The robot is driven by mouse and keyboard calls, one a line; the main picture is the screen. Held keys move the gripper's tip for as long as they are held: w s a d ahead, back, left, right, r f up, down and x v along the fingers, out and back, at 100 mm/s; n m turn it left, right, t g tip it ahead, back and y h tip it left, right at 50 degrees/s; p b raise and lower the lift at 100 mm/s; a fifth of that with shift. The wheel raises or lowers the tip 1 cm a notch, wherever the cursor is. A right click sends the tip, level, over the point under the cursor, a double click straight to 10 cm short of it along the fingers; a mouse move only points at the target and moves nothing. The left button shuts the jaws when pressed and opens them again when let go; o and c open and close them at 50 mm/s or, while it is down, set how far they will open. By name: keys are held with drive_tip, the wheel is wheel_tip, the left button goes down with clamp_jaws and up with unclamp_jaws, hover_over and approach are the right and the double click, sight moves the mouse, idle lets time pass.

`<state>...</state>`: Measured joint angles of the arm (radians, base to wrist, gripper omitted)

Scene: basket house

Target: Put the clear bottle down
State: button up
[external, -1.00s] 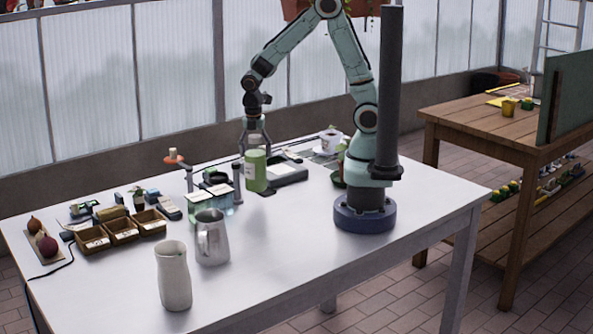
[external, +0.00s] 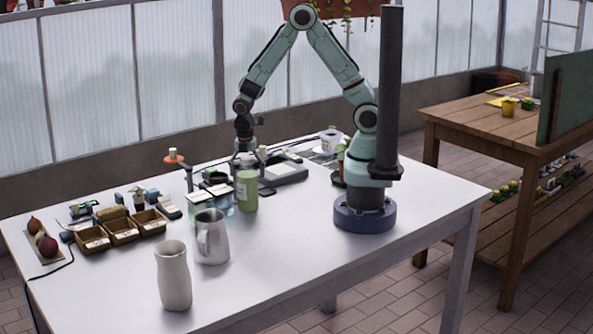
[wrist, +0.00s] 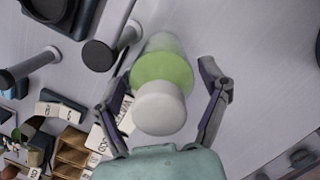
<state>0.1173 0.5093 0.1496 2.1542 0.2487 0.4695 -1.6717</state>
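The clear bottle (external: 247,193), with green contents and a pale label, stands upright and appears to rest on the white table (external: 300,235). In the wrist view the bottle (wrist: 160,108) shows its round white cap and a green band below it. My gripper (external: 246,168) is over the bottle's top, pointing down. In the wrist view my gripper's two fingers (wrist: 165,75) are spread on either side of the bottle, with a visible gap at least on the right. The bottle's base is hidden in the wrist view.
Glass containers (external: 222,202) stand close to the bottle's left. A metal pitcher (external: 212,240) and a pale vase (external: 173,278) are nearer the front. Small wooden boxes (external: 122,231) are at the left. A dark flat device (external: 287,173) lies behind. The table's front right is clear.

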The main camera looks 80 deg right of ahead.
idle(0.3)
drive_tip(key=r, duration=0.3)
drive_tip(key=a+r, duration=0.1)
drive_tip(key=r, duration=0.7)
drive_tip(key=shift+a+r, duration=0.25)
drive_tip(key=shift+a, duration=0.1)
drive_tip(key=shift+s+r, duration=0.1)
drive_tip(key=shift+r, duration=0.25)
drive_tip(key=s+a+r+m+y, duration=0.1)
drive_tip(key=s+r+m, duration=0.3)
drive_tip(key=s+m, duration=0.5)
drive_tip(key=shift+s+a, duration=0.45)
drive_tip(key=shift+s, duration=0.25)
drive_tip(key=s+m, duration=0.2)
drive_tip(key=s, duration=0.1)
drive_tip(key=s+a+m+y, duration=0.1)
drive_tip(key=s+m, duration=0.1)
drive_tip(key=m, duration=0.1)
drive_tip(key=s+a+m, duration=0.1)
drive_tip(key=s+m, duration=0.1)
drive_tip(key=s, duration=0.1)
drive_tip(key=shift+s+f+m, duration=0.1)
drive_tip(key=shift+s+m, duration=0.2)
drive_tip(key=shift+m, duration=0.1)
drive_tip(key=c, duration=0.4)
